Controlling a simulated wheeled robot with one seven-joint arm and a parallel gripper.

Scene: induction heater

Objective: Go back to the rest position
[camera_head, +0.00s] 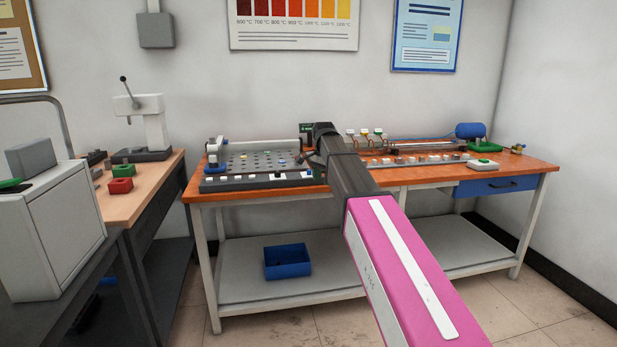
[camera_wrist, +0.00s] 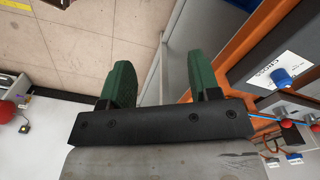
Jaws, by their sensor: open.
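My gripper shows in the wrist view (camera_wrist: 163,88), with its two green fingers spread apart. The gap between the fingers is empty. Pale floor and a grey table leg show beyond the fingers. In the head view my pink and dark grey arm reaches over the orange-topped workbench (camera_head: 420,182). The end of the arm is near the middle of that bench, and the gripper's fingers cannot be made out there.
A perforated plate device (camera_head: 262,162) stands on the bench's left part. A row of small parts (camera_head: 415,160) and a blue motor (camera_head: 470,131) are on its right. A blue bin (camera_head: 287,261) sits on the lower shelf. A wooden side table (camera_head: 140,195) stands left.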

